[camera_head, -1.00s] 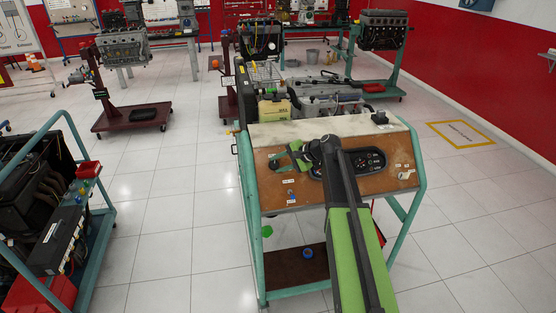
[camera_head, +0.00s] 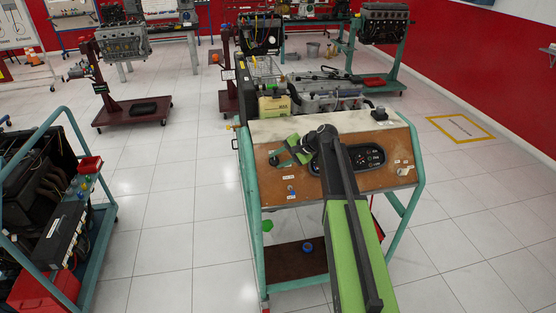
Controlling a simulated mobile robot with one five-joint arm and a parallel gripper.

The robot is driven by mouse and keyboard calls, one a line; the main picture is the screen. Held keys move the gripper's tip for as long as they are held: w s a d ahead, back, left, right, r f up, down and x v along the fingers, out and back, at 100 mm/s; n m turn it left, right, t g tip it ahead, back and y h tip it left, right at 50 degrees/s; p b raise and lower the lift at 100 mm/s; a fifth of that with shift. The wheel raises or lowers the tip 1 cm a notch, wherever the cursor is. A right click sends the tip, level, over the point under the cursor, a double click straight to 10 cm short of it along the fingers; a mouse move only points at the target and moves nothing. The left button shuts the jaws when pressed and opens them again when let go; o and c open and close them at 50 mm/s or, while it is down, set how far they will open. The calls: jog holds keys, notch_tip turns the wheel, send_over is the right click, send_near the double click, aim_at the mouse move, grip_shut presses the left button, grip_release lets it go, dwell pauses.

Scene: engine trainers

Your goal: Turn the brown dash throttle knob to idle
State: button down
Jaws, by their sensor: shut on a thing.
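The engine trainer's brown dash panel (camera_head: 320,185) slopes toward me on a teal frame. My arm reaches over it from the front, and my gripper (camera_head: 281,156), with green and dark parts, is at the panel's upper left. The gripper is shut on a small dark thing (camera_head: 273,161) at the panel face, which appears to be the throttle knob. Its brown colour and pointer are too small and too covered to read, so its setting cannot be told.
A black gauge cluster (camera_head: 366,158) is right of my arm's wrist. A small switch (camera_head: 291,191) sits below the gripper, and another control (camera_head: 402,169) is at the panel's right. Another engine stand (camera_head: 60,210) is at the left. Open tiled floor lies between the stands.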

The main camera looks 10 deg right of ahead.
jog(key=c, duration=0.9)
grip_release()
jog(key=shift+w, duration=0.1)
jog(key=shift+c, duration=0.2)
jog(key=shift+d+r, duration=0.15)
jog(key=p+v, duration=1.1)
jog(key=v, duration=0.6)
jog(key=shift+p, duration=0.35)
